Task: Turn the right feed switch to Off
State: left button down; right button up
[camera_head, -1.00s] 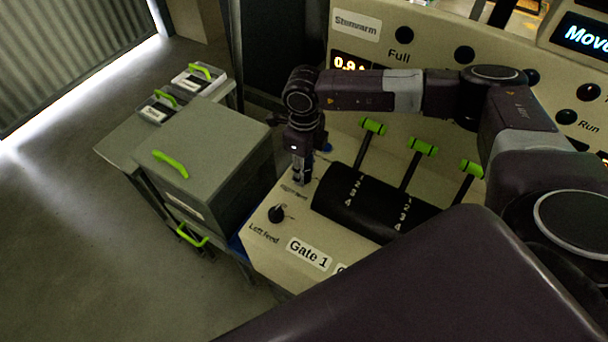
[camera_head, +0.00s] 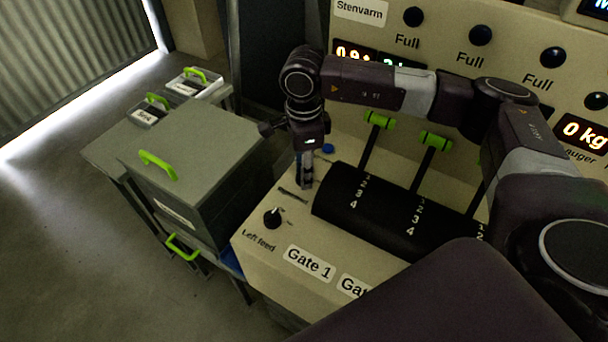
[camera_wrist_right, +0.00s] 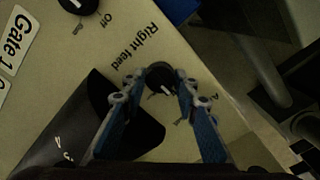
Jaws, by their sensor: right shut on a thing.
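The right feed switch (camera_wrist_right: 160,79) is a round black knob with a white mark, beside the "Right feed" lettering in the wrist view. My right gripper (camera_wrist_right: 161,88) has its two blue-padded fingers closed around the sides of this knob. In the head view, my right gripper (camera_head: 304,184) reaches down onto the beige panel and hides the knob. The small position lettering near the knob is partly covered by the fingers, so I cannot read its setting. My left gripper is in neither view.
The left feed knob (camera_head: 272,217) is on the same panel, nearer the front edge. A black curved lever housing (camera_head: 340,200) with green-handled levers (camera_head: 436,141) stands right of my gripper. A grey box (camera_head: 200,150) with green handles stands to the left.

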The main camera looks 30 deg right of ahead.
jog(key=shift+r, duration=0.1)
dwell(0.4)
jog(key=o, duration=1.1)
jog(key=shift+o, duration=0.2)
notch_tip(320, 180, up, 12)
